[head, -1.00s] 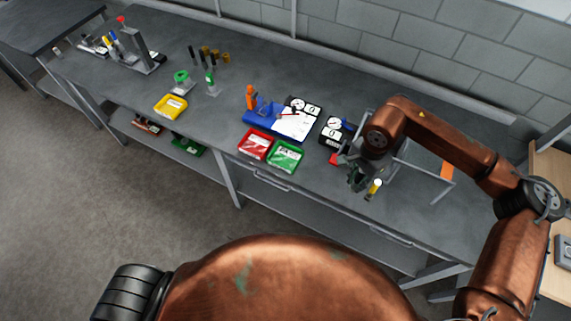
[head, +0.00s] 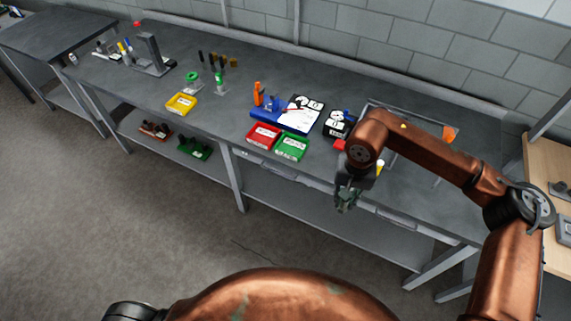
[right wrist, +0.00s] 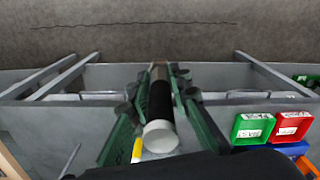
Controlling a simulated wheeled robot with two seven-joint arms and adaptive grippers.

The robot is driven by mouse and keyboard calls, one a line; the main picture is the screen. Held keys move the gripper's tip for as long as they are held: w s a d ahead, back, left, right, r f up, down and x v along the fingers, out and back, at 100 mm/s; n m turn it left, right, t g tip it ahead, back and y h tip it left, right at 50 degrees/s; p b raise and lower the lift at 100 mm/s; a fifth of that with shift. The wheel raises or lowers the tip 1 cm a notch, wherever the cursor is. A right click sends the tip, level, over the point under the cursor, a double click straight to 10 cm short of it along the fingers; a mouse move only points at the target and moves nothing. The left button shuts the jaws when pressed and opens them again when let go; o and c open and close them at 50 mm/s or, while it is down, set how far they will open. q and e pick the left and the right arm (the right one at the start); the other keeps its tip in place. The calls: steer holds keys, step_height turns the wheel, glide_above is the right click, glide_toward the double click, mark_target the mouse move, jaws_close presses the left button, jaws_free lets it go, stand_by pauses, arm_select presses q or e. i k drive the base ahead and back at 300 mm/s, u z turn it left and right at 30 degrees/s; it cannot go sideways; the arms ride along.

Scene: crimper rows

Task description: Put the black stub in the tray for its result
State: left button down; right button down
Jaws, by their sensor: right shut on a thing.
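My right gripper (head: 345,202) is at the bench's front edge, right of the green tray. In the right wrist view its green fingers (right wrist: 160,76) are shut on the black stub (right wrist: 160,100), a dark cylinder with a pale end facing the camera. The stub cannot be made out in the head view. A red tray (head: 264,135) and a green tray (head: 291,147), both with white labels, stand side by side at the bench's front. A yellow tray (head: 181,104) stands farther left. My left gripper is not in view.
A blue stand with an orange part (head: 259,93) and a white sheet (head: 298,113) sits behind the trays. A black dial gauge (head: 338,125) and a yellow-and-white upright piece (head: 380,167) are near my right arm. Several dark and brass cylinders stand at the back left.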

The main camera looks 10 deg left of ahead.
mark_target(291, 148)
steer(key=u, duration=0.35)
steer(key=i, duration=0.7)
steer(key=u, duration=0.65)
steer(key=i, duration=0.55)
steer(key=u, duration=0.15)
